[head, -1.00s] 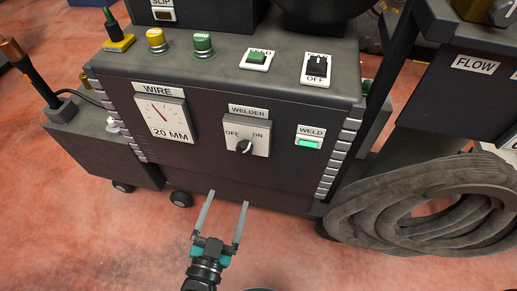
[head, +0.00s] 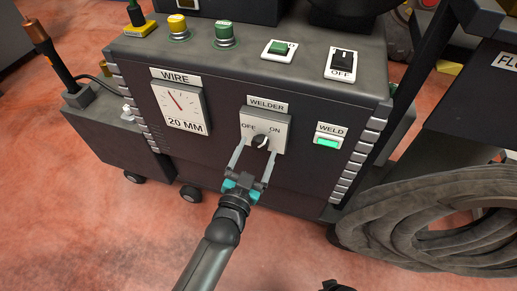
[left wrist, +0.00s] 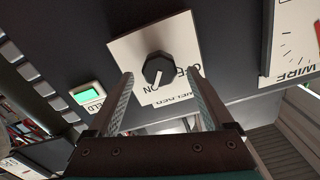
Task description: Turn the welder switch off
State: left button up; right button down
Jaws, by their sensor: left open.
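The welder switch is a black round knob (head: 261,142) on a light square plate (head: 278,126) marked OFF and ON, under a WELDER label (head: 267,103). The knob's pale mark points toward ON. My left gripper (head: 255,153) is open at the plate, one finger on each side of the knob. In the left wrist view, the knob (left wrist: 158,69) sits between the spread fingertips (left wrist: 160,76), with a gap on both sides.
A lit green WELD light (head: 327,142) is right of the switch, and a WIRE gauge (head: 181,106) is left. Buttons and a black rocker switch (head: 342,62) are on the top. A thick coiled hose (head: 430,225) lies at the right. The red floor in front is clear.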

pick_arm(q)
jog(key=shift+x, duration=0.95)
pick_arm(e)
jog(key=shift+w+a+r, duration=0.3)
jog(key=shift+w+r, duration=0.1)
jog(key=shift+w, duration=0.05)
pick_arm(q)
grip_shut()
